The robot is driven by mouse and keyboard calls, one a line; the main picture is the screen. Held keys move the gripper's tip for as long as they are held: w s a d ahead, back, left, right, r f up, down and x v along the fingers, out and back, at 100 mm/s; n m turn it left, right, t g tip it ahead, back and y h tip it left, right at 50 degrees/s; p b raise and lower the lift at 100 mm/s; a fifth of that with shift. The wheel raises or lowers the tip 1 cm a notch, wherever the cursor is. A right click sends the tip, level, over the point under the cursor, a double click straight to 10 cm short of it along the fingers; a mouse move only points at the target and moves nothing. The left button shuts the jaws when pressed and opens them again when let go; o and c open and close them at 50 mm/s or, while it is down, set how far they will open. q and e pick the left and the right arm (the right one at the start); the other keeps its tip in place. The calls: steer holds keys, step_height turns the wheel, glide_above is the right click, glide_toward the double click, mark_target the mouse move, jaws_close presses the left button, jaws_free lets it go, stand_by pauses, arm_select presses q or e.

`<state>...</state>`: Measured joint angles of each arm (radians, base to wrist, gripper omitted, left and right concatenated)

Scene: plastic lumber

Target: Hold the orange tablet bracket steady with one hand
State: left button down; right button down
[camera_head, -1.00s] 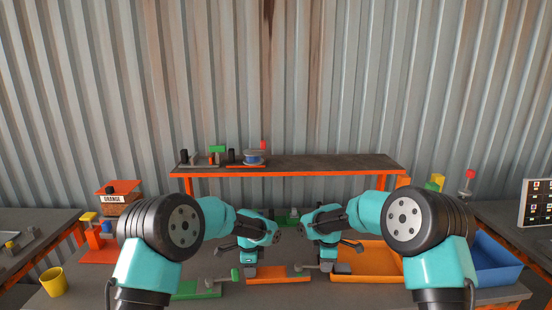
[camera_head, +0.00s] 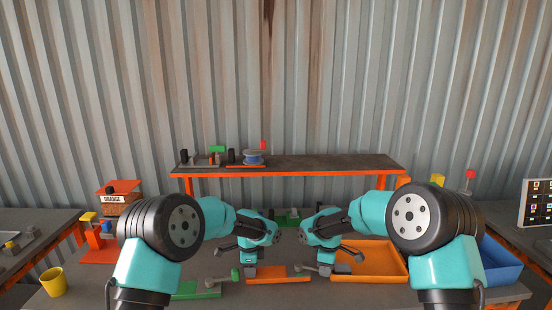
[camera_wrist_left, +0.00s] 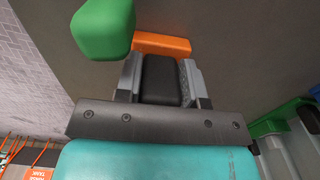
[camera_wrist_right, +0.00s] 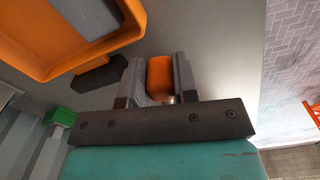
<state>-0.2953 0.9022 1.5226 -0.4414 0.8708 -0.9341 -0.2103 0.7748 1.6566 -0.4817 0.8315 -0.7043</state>
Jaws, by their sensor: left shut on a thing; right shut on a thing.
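The orange tablet bracket (camera_head: 280,273) lies on the table in the middle of the head view, between my two grippers. My left gripper (camera_head: 249,272) is at its left end. In the left wrist view, my left gripper (camera_wrist_left: 162,75) is shut on a black block (camera_wrist_left: 160,80), with an orange part of the bracket (camera_wrist_left: 160,44) just beyond it. My right gripper (camera_head: 326,269) is at the bracket's right end. In the right wrist view, my right gripper (camera_wrist_right: 157,75) is shut on an orange end piece (camera_wrist_right: 160,76), which the fingers hide in the head view.
A green bracket (camera_head: 192,289) lies to the left, its green knob (camera_wrist_left: 103,28) close to my left gripper. An orange tray (camera_head: 372,278) is close on the right, with a blue bin (camera_head: 498,262) beyond. A yellow cup (camera_head: 54,283) stands front left. A raised shelf (camera_head: 330,164) spans the back.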

steer(key=shift+s+a+m, duration=0.45)
steer(key=shift+s+m, duration=0.35)
steer(key=shift+m, duration=0.3)
steer(key=shift+s+a+m, duration=0.5)
steer(key=shift+s+m, duration=0.25)
steer(key=shift+m, duration=0.35)
steer(key=shift+s+a, duration=0.1)
steer(key=shift+s+a+m, duration=0.6)
steer(key=shift+a+m, duration=0.05)
steer(key=shift+m, duration=0.65)
steer(key=shift+a, duration=0.1)
steer(key=shift+s+a+f+m, duration=0.1)
steer(key=shift+s+a+m, duration=0.35)
steer(key=shift+a+m, duration=0.55)
steer(key=shift+d+m, duration=0.2)
steer(key=shift+m, duration=0.1)
